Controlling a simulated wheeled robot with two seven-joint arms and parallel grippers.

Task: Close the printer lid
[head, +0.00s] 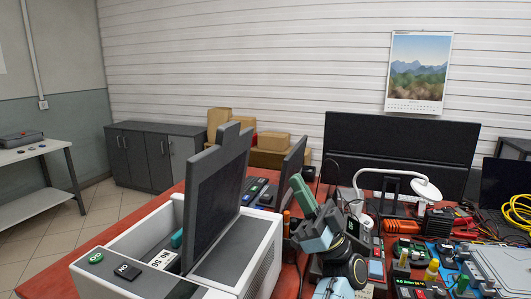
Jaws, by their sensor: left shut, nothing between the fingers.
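The printer (262,262) is a white box at the front left of the red table. Its dark lid (215,200) stands raised, nearly upright, with a tab on its top edge. The inside of the box shows to the left of the lid, with a white label and a teal part in it. My left gripper (299,187) has greenish fingers and is shut and empty. In the picture it is to the right of the lid, apart from it. My right gripper is not in view.
A monitor (400,150) and a white desk lamp (427,190) stand behind. Another dark upright panel (292,165) is just behind my gripper. Tools, devices and a yellow cable (518,208) crowd the right. The floor at left is clear.

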